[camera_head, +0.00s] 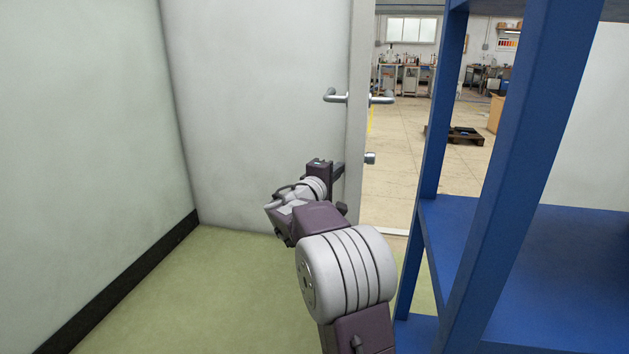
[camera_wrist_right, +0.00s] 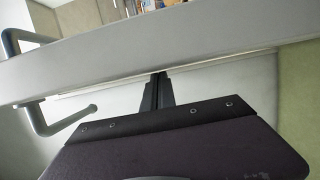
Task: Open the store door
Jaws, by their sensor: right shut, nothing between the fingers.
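The white store door (camera_head: 265,110) stands open in the head view, its free edge facing me. A lever handle (camera_head: 336,97) is on its near face, and another handle (camera_head: 381,99) shows on the far face. My right gripper (camera_head: 339,169) is below the handles, close to the door's free edge. In the right wrist view its shut, empty fingers (camera_wrist_right: 160,78) point at the pale door edge (camera_wrist_right: 120,62), with a handle (camera_wrist_right: 55,118) at the left. I cannot tell whether the fingertips touch the door. My left gripper is not in view.
A blue shelf rack (camera_head: 470,235) stands close on the right of my arm. A plain wall (camera_head: 85,130) is on the left, with clear green floor (camera_head: 215,290) before the door. Through the doorway lies a workshop with a pallet (camera_head: 455,136) on the floor.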

